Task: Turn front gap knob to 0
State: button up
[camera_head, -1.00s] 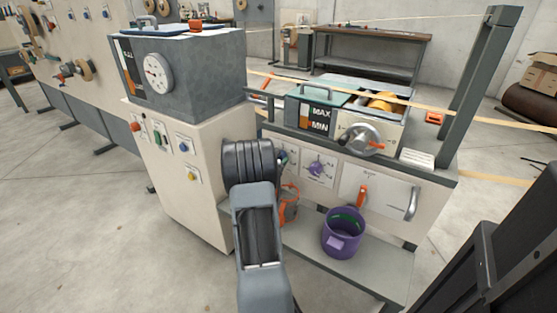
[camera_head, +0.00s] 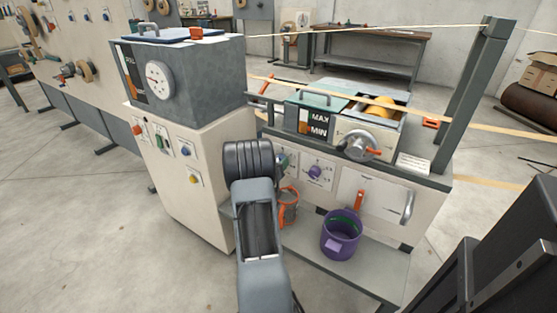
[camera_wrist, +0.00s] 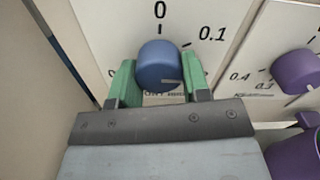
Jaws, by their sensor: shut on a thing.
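In the wrist view a blue round knob (camera_wrist: 158,66) sits on a white dial plate with a 0 above it and 0.1 to its upper right. A short pale mark on the knob face points right and slightly down, away from the 0. The label below is partly hidden and reads about "ONT". My gripper (camera_wrist: 158,60) has its green fingers on either side of the knob, shut on it. In the head view my gripper (camera_head: 285,160) is at the machine's front panel, and my arm hides most of this knob.
A purple knob (camera_wrist: 297,70) with 0.3 and 0.4 marks is just right; it also shows in the head view (camera_head: 315,172). A purple bucket (camera_head: 341,236) and an orange container (camera_head: 288,208) stand on the shelf below. A control cabinet (camera_head: 190,190) stands close left.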

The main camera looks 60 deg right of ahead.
jog(key=n+p, duration=0.3)
jog(key=n, duration=0.1)
jog(key=shift+s+r+n, duration=0.1)
jog(key=shift+r+n, duration=0.05)
jog(key=shift+n, duration=0.15)
jog(key=n+p, duration=0.3)
jog(key=n, duration=0.1)
jog(key=shift+r+n, duration=0.1)
jog(key=shift+n, duration=0.2)
jog(key=n+p, duration=0.3)
jog(key=n, duration=0.1)
jog(key=shift+n, duration=0.3)
jog(key=shift+n+p, duration=1)
jog(key=shift+n, duration=1.2)
jog(key=shift+n, duration=0.3)
jog(key=o, duration=0.9)
jog(key=shift+o, duration=0.2)
jog(key=shift+a, duration=0.1)
jog(key=a+p, duration=0.1)
jog(key=a, duration=1.2)
jog(key=shift+a+p, duration=0.3)
jog(key=shift+a, duration=0.05)
